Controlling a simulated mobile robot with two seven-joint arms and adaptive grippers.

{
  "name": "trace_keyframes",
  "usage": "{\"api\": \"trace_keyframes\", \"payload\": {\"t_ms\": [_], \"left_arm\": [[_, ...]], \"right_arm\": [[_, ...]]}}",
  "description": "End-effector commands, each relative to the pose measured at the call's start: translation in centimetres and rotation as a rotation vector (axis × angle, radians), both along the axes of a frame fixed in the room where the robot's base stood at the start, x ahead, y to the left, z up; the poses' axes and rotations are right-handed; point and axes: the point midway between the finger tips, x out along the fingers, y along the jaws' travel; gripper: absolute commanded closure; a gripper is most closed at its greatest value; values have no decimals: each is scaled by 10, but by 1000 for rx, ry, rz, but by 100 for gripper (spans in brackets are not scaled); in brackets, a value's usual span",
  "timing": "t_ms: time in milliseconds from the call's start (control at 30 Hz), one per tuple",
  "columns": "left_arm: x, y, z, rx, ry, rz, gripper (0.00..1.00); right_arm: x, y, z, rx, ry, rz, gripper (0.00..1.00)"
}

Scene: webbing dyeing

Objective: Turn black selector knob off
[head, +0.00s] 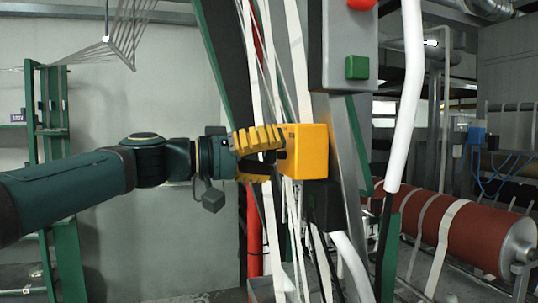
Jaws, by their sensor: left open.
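A yellow box (306,151) is mounted on the machine frame in the middle of the head view. A small dark part on its left face, at the black selector knob (281,154), shows between my gripper's fingers. My left gripper (277,157) comes in from the left with its yellow ribbed fingers apart, one above and one below the knob. The fingertips are close to the box's left face; I cannot tell whether they touch the knob. The knob's turn position is too small to tell. My right gripper is not in view.
A grey control box (343,50) with a red and a green button hangs above right. White webbing strands (272,60) run down close behind the gripper. A white pipe (406,95) and a red roll (458,228) stand to the right. The grey wall side at left is fairly open.

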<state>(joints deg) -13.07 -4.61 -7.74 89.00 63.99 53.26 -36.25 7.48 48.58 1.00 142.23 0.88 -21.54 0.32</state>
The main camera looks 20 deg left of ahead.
Motion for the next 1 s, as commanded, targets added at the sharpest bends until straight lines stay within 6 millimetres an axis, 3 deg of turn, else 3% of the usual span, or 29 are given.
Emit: {"api": "trace_keyframes", "payload": {"t_ms": [200,400,767,1000], "left_arm": [[0,0,0,0,0,0,33],[0,0,0,0,0,0,100],[0,0,0,-21,32,1,100],[0,0,0,-99,147,1,100]], "right_arm": [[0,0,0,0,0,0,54],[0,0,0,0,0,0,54],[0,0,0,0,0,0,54],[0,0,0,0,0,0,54]]}}
